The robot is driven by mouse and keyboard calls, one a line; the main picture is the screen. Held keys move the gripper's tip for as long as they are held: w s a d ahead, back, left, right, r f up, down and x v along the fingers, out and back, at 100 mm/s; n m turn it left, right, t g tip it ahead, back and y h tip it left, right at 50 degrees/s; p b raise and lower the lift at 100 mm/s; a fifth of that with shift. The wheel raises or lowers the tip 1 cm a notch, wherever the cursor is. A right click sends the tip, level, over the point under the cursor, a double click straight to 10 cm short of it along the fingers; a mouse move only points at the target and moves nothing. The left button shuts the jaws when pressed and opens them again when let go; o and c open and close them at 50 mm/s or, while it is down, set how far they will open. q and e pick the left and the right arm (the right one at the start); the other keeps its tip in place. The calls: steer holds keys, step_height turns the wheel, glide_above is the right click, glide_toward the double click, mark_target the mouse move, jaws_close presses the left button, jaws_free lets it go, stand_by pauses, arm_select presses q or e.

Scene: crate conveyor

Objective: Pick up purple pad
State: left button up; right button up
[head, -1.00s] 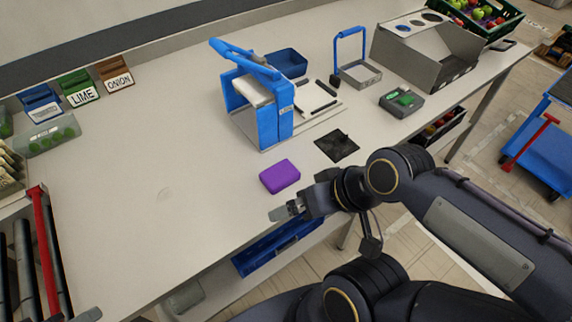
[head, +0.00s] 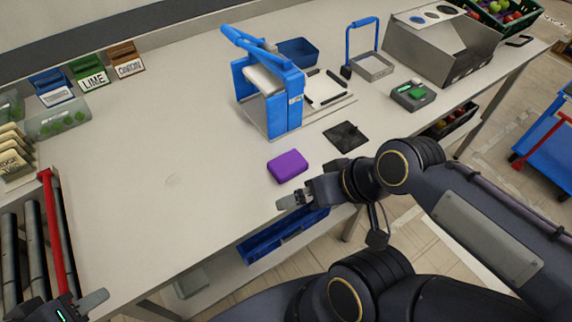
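The purple pad (head: 288,166) is a small rounded block lying flat on the white table near its front edge. My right gripper (head: 290,202) is just in front of the pad at the table edge, apart from it; its pale fingers are seen from the side and their gap is unclear. My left gripper (head: 88,303) shows at the bottom left corner, far from the pad, with one pale finger visible and the rest cut off by the frame. Nothing shows in either gripper.
A blue press (head: 268,92) stands behind the pad. A black mat (head: 346,136) lies to its right. A roller conveyor with a red rail (head: 58,232) is at left. The table's left middle is clear.

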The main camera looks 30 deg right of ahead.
steer(key=shift+w+d, duration=0.1)
steer(key=shift+w, duration=0.05)
steer(key=c, duration=0.3)
steer(key=m+g+h+p, duration=0.15)
steer(key=m+g, duration=0.45)
steer(key=m, duration=0.9)
glide_above(288, 162)
steer(key=d, duration=0.1)
step_height(288, 162, down, 4)
steer(key=shift+w+r+h, duration=0.1)
steer(key=shift+w+h, duration=0.05)
steer(key=shift+h, duration=0.3)
steer(key=shift+f+m, duration=0.3)
steer(key=shift+f, duration=0.1)
steer(key=shift+a+f, duration=0.15)
steer(key=shift+f, duration=1.05)
steer(key=shift+a+f, duration=0.2)
steer(key=shift+f, duration=1)
steer(key=shift+a+f, duration=0.15)
steer(key=shift+f, duration=1.05)
